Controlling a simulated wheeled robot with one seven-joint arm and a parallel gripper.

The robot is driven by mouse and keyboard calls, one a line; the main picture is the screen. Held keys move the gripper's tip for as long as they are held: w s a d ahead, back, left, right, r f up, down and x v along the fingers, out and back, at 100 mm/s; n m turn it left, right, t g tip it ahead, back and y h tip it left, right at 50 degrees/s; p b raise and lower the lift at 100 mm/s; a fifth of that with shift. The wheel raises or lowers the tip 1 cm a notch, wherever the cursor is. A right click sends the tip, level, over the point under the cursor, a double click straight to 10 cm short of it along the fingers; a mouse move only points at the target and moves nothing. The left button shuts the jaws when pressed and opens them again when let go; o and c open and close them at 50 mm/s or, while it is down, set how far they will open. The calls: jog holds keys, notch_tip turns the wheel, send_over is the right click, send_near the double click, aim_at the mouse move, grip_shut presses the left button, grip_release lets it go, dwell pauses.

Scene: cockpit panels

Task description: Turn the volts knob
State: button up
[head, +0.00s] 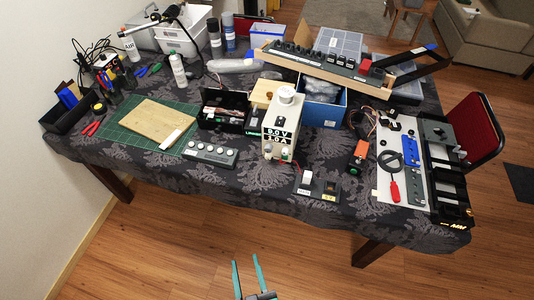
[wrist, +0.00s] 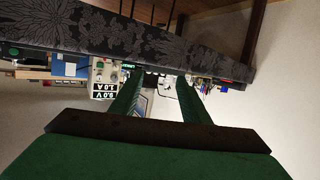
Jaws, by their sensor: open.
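A white power supply box (head: 267,128) stands on the cloth-covered table near its middle, with a dark display reading volts and amps. A large round white knob (head: 287,94) sits on its top, and small knobs or terminals (head: 286,154) show low on its front. I cannot read which is the volts knob. The display (wrist: 104,90) shows upside down in the wrist view, left of my fingers. My gripper (head: 246,260) is open and empty, in front of the table and well apart from the box. Its two green fingers (wrist: 160,84) also show in the wrist view.
A grey strip with several knobs (head: 210,153) lies left of the box. A small switch panel (head: 317,188) lies in front right of it. An open black box (head: 222,112) and a blue bin (head: 322,108) flank it. The floor before the table is clear.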

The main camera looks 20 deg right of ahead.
jog(key=w+d+f+m+h, duration=0.15)
jog(key=w+d, duration=0.25)
jog(key=w, duration=0.5)
jog(key=m+h, duration=0.5)
jog(key=h, duration=0.2)
send_near(268, 151)
jog(key=shift+n, duration=0.25)
jog(key=x, duration=0.7)
jog(key=shift+w, duration=0.35)
jog(key=shift+w+d, duration=0.3)
jog(key=shift+d, duration=0.2)
jog(key=shift+a, duration=0.15)
jog(key=c, duration=1.1)
